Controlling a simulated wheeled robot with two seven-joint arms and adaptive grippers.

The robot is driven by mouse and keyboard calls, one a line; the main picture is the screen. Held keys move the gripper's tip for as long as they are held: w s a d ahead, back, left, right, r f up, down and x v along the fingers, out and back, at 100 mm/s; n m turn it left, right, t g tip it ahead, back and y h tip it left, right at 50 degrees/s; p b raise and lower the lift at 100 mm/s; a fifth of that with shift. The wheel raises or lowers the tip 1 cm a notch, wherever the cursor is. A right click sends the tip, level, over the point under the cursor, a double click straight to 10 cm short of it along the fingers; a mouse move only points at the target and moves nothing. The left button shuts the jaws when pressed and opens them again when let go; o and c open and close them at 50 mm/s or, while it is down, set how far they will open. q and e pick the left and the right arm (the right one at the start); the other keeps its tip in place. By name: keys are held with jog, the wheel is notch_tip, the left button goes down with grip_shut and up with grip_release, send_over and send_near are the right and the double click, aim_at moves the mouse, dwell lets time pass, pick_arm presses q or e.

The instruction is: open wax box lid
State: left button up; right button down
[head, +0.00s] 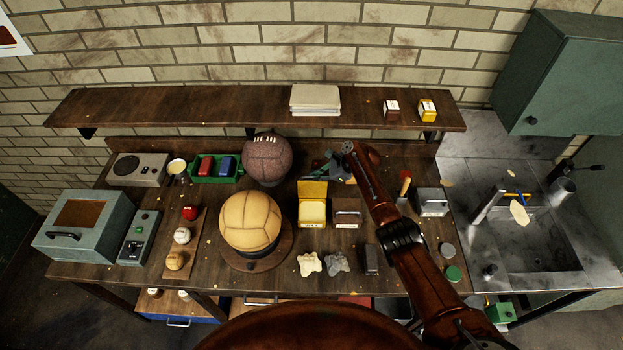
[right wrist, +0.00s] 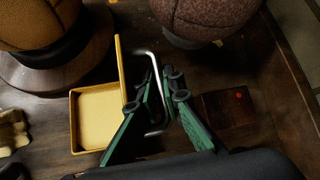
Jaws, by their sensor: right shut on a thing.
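The wax box (head: 312,222) is a small yellow box on the workbench, and it stands open with pale yellow wax inside. It also shows in the right wrist view (right wrist: 73,125). Its lid (head: 312,188) stands about upright at the box's back edge; in the right wrist view the lid (right wrist: 120,70) is seen nearly edge-on. A metal loop handle (right wrist: 143,52) sticks out from the lid. My right gripper (head: 328,170), with green fingers, is behind the lid and shut on this handle (right wrist: 160,75). My left gripper is not in view.
A brown box (head: 347,219) stands close right of the wax box. A tan ball (head: 250,220) on a round stand is on the left, and a dark brown ball (head: 267,158) is behind. A shelf (head: 220,112) runs above the bench's back. Small lumps (head: 309,264) lie in front.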

jog(key=c, duration=2.3)
grip_release()
jog(key=shift+f, duration=0.1)
jog(key=shift+c, duration=0.2)
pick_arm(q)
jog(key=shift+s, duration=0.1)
pick_arm(e)
jog(key=shift+a, duration=0.1)
jog(key=v, duration=1.2)
